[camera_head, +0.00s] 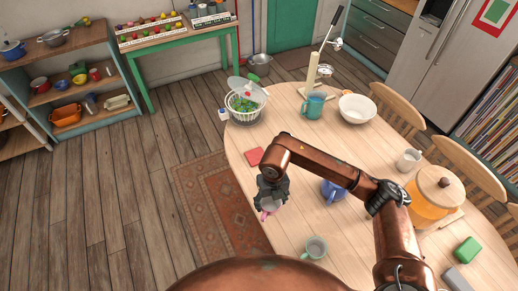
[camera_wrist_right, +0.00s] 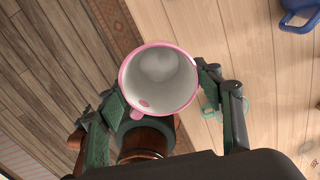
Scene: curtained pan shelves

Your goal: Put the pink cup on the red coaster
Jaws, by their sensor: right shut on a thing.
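The pink cup (camera_wrist_right: 160,80), with a pink rim and white inside, sits between the fingers of my right gripper (camera_head: 271,192) near the table's left edge. A little of the cup's pink (camera_head: 267,211) shows below the gripper in the head view; the rest is hidden. In the wrist view I look into the open cup, and the fingers press on both sides. The red coaster (camera_head: 254,156) lies flat on the table, above and left of the gripper in the head view, with nothing on it. My left gripper is not in view.
A blue mug (camera_head: 331,191) stands right of the gripper, partly behind my arm. A grey-green mug (camera_head: 315,247) stands nearer the front. A salad bowl (camera_head: 245,104), a teal mug (camera_head: 313,105) and a white bowl (camera_head: 356,108) stand farther back. Bare tabletop surrounds the coaster.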

